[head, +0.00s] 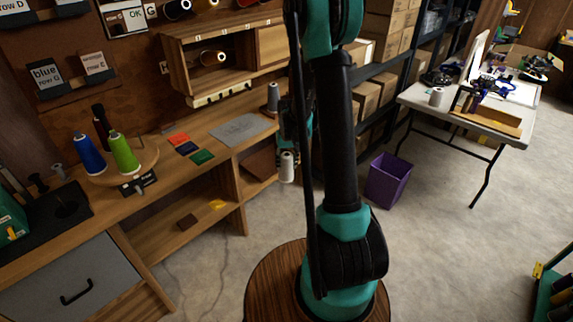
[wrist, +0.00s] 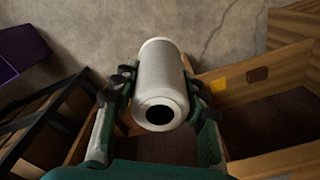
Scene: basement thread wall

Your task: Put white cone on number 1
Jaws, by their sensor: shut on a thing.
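A white cone (wrist: 160,75) of thread is held between the two fingers of my gripper (wrist: 159,88), which is shut on it. Its end with a dark round hole faces the wrist camera. In the head view the white cone (head: 287,168) hangs below my gripper (head: 288,150), in the air beside the workbench's right end, partly near my arm. I cannot make out a number 1 in either view.
The wooden workbench (head: 150,200) holds a grey mat (head: 240,130), a grey cone (head: 273,98), and blue (head: 90,155) and green (head: 124,153) cones on a round stand. A purple bin (head: 388,180) stands on the floor. A wooden cubby (head: 220,60) is above the bench.

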